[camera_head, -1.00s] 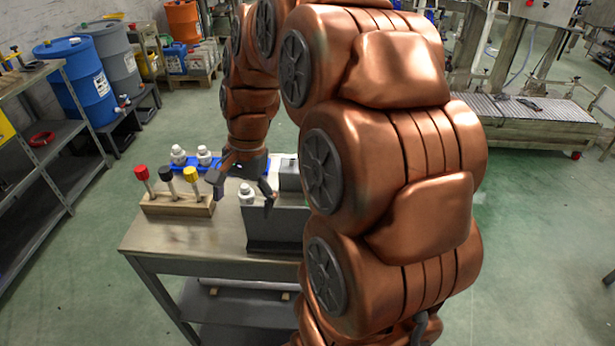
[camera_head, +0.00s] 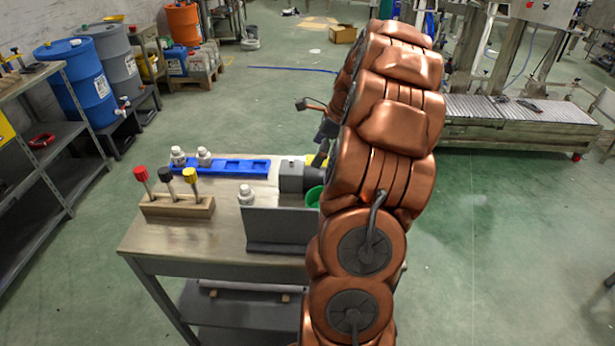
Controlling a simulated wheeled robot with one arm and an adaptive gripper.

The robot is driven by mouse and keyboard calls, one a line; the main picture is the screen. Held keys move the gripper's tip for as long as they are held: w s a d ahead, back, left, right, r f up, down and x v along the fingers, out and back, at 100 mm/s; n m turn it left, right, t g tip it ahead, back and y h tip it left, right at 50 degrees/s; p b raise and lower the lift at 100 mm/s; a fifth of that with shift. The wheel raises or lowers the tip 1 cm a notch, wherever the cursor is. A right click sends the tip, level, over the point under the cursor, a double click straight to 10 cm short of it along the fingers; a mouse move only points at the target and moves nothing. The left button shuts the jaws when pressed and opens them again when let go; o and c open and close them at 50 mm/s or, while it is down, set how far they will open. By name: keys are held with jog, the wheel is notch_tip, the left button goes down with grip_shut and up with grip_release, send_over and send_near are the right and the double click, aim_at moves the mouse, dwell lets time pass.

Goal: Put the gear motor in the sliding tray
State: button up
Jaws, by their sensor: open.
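A grey block with a dark round end, which looks like the gear motor (camera_head: 292,177), sits at the back right of the workbench, partly behind my arm. A long blue tray (camera_head: 232,166) with cut-outs lies along the back of the bench; I cannot tell whether it is the sliding tray. A grey upright panel (camera_head: 280,226) stands at the bench's front right; what lies behind it is partly hidden. My gripper (camera_head: 314,128) is open above and beyond the grey block, with its dark fingers partly hidden by my arm. It appears empty.
A wooden block (camera_head: 177,208) holds red, black and yellow-topped tools at the bench's left. White-capped fittings stand near the blue tray and panel. A green container (camera_head: 314,196) and a yellow item (camera_head: 316,160) show beside my arm. Bare bench lies at front left.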

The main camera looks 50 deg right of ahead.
aim_at(308, 168)
jog(key=x, duration=0.2)
jog(key=p+x, duration=0.2)
jog(key=x, duration=0.1)
jog(key=shift+a+f, duration=0.25)
jog(key=shift+a, duration=0.1)
jog(key=shift+w+f, duration=0.15)
jog(key=shift+f, duration=0.3)
jog(key=c, duration=1.9)
